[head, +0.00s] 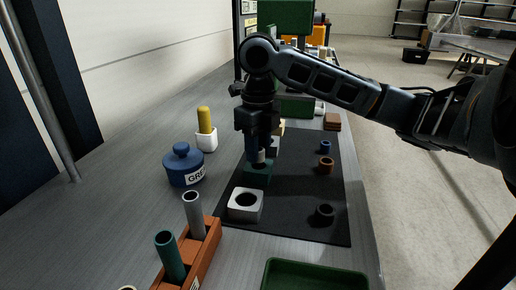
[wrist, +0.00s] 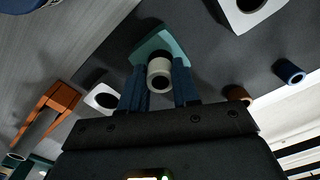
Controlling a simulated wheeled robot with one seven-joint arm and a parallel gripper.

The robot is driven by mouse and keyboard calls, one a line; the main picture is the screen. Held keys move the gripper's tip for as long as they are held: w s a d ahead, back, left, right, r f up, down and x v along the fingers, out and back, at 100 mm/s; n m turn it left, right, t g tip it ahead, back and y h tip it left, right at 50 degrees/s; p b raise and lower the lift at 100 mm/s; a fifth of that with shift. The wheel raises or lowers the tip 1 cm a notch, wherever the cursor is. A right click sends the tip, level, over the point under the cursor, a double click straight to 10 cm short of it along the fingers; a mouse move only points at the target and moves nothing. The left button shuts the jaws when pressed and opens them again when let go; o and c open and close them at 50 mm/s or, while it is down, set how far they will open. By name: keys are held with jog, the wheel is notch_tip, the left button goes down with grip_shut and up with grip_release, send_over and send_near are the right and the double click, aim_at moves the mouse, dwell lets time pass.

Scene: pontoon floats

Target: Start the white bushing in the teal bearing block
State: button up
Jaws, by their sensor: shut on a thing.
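The teal bearing block (head: 258,174) sits on the black mat, and its teal top shows past my fingers in the wrist view (wrist: 174,42). My gripper (head: 261,154) is shut on the white bushing (wrist: 159,78), which stands between the two blue fingers. The bushing's lower end is at or just above the block's top face, over the dark bore, which it partly hides. I cannot tell whether the end touches the block or has entered the bore. In the head view only a small pale piece of the bushing (head: 261,157) shows.
A white block (head: 239,211) with a round bore stands just in front of the teal block. Blue (head: 325,146), brown (head: 326,165) and black (head: 325,213) rings lie on the mat's right side. A blue lidded pot (head: 182,170) stands left; a brown rack with tubes (head: 206,246) stands front left.

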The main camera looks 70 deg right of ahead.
jog(key=shift+f+b, duration=0.75)
jog(key=shift+f, duration=0.15)
jog(key=o, duration=1.1)
jog(key=shift+r+p, duration=0.3)
jog(key=shift+r, duration=3.6)
jog(key=shift+s, duration=0.1)
